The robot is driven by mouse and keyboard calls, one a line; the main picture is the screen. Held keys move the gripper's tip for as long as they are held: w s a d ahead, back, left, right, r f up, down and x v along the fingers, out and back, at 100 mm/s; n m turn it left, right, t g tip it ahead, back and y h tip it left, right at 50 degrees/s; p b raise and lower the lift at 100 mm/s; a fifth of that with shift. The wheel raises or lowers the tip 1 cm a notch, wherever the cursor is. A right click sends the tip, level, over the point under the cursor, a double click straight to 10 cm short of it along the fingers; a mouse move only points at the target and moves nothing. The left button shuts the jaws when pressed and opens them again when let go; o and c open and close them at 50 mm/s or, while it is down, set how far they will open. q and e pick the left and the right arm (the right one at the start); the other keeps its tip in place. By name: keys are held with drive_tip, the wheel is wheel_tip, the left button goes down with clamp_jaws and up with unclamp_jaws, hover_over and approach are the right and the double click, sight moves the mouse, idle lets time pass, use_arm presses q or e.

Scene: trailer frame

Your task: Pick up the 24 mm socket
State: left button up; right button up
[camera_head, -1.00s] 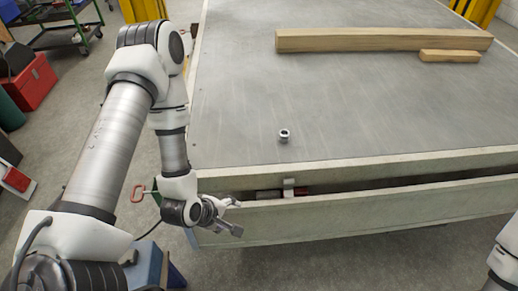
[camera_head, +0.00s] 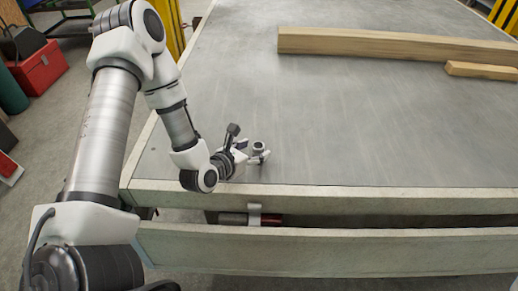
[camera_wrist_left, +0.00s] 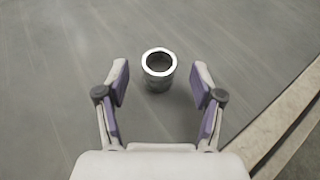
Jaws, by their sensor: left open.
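The 24 mm socket (camera_head: 259,147) is a small silver metal ring-shaped piece standing upright on the grey trailer deck, near its front edge. In the left wrist view the socket (camera_wrist_left: 158,83) shows its round dark opening and stands just past and partly between the fingertips. My left gripper (camera_head: 252,144) is low over the deck with its fingers apart. In the left wrist view my left gripper (camera_wrist_left: 161,82) is open, with a purple-padded finger on each side of the socket and a clear gap to both. My right gripper is not in view.
A long wooden beam (camera_head: 390,46) and a short wood block (camera_head: 482,69) lie farther back on the deck (camera_head: 350,120). The pale front rail (camera_head: 350,200) borders the deck. A red toolbox (camera_head: 40,68) stands on the floor at left. The deck around the socket is clear.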

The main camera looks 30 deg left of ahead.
sight(254, 150)
use_arm(q)
drive_tip(key=x, duration=0.3)
drive_tip(key=shift+a+f, duration=0.1)
drive_tip(key=shift+s, duration=0.1)
clamp_jaws()
drive_tip(key=shift+r, duration=0.2)
